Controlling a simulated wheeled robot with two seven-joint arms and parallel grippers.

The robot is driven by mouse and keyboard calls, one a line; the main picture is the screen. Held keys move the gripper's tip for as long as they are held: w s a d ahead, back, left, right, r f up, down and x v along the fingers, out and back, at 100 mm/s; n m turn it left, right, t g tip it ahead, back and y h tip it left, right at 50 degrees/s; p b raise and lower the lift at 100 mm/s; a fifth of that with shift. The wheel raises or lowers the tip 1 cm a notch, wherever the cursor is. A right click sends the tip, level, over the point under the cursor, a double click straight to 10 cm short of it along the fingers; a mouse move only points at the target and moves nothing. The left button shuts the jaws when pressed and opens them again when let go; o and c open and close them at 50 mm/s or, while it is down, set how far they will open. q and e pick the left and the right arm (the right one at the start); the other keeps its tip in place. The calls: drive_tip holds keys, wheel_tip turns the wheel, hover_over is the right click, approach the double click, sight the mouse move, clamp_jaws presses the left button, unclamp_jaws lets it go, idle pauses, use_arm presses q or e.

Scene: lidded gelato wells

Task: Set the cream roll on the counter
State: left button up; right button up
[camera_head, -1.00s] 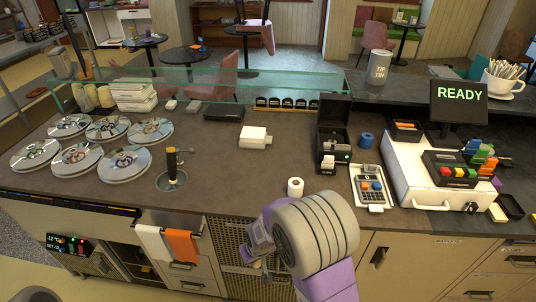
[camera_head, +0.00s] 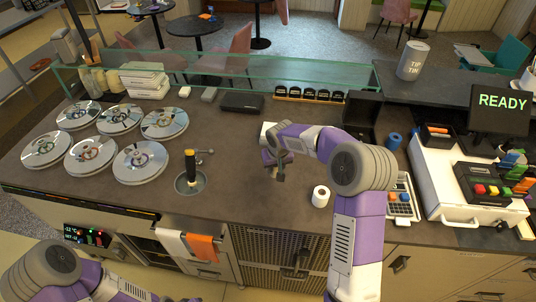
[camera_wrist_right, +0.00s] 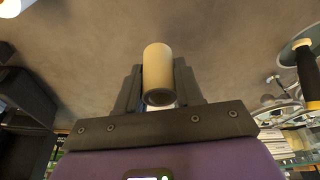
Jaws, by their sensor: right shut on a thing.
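A cream roll (camera_wrist_right: 158,70) shows in the right wrist view, gripped between the two dark fingers of my right gripper (camera_wrist_right: 158,90). In the head view my right gripper (camera_head: 279,168) hangs over the middle of the counter (camera_head: 250,205), with its roll hidden or too small to make out. The gap between the held roll and the counter cannot be told. A separate white roll (camera_head: 320,196) stands on the counter to the right of my right gripper. My left arm shows at the lower left, but its gripper is out of frame.
A sink basin with a black-handled tool (camera_head: 190,172) lies left of my right gripper, beyond it several round well lids (camera_head: 139,162). A keypad (camera_head: 400,202) stands at right. Bare counter lies in front.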

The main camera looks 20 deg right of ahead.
sight(275, 187)
use_arm(q)
drive_tip(key=shift+s+r, duration=0.1)
drive_tip(key=shift+s, duration=0.4)
use_arm(e)
drive_tip(key=shift+s+r, duration=0.2)
drive_tip(key=shift+s, duration=0.35)
drive_tip(key=shift+s+f+b, duration=0.15)
drive_tip(key=shift+f+b, duration=0.45)
drive_tip(key=shift+b, duration=0.2)
use_arm(q)
wheel_tip(275, 187, down, 7)
drive_tip(key=b, duration=0.5)
use_arm(e)
wheel_tip(275, 187, down, 7)
drive_tip(key=shift+r, duration=0.1)
use_arm(q)
drive_tip(key=shift+f+b, duration=0.3)
drive_tip(key=shift+b, duration=0.25)
use_arm(e)
drive_tip(key=shift+f, duration=0.4)
drive_tip(key=o, duration=0.7)
drive_tip(key=shift+c, duration=0.2)
drive_tip(key=shift+o, duration=0.4)
